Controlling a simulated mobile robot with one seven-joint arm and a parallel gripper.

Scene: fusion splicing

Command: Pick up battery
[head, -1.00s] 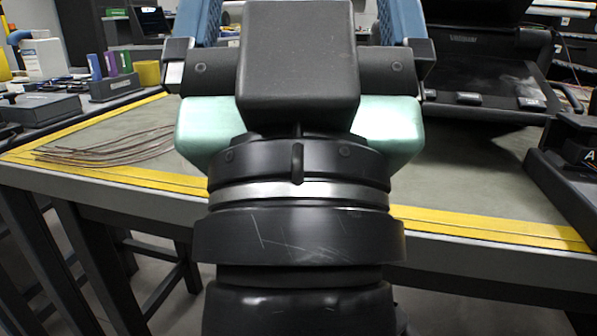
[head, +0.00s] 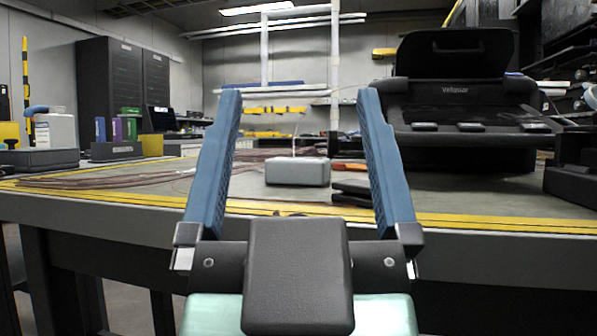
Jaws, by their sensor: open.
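A light grey rounded block (head: 297,172) lies on the workbench, framed between my fingers in the picture. It may be the battery, but I cannot tell for sure. Flat black items (head: 352,192) lie just to its right, partly behind my right finger. My gripper (head: 299,94) is open and empty, with its two blue fingers spread wide and pointing forward over the bench's front edge. Neither finger visibly holds anything.
A black splicing machine (head: 460,95) with a raised lid stands at the right. A black device (head: 575,165) sits at the far right edge. Thin cables (head: 120,178), a rack of coloured items (head: 117,150) and a white bottle (head: 57,130) are at the left. Yellow tape (head: 480,222) marks the bench's front edge.

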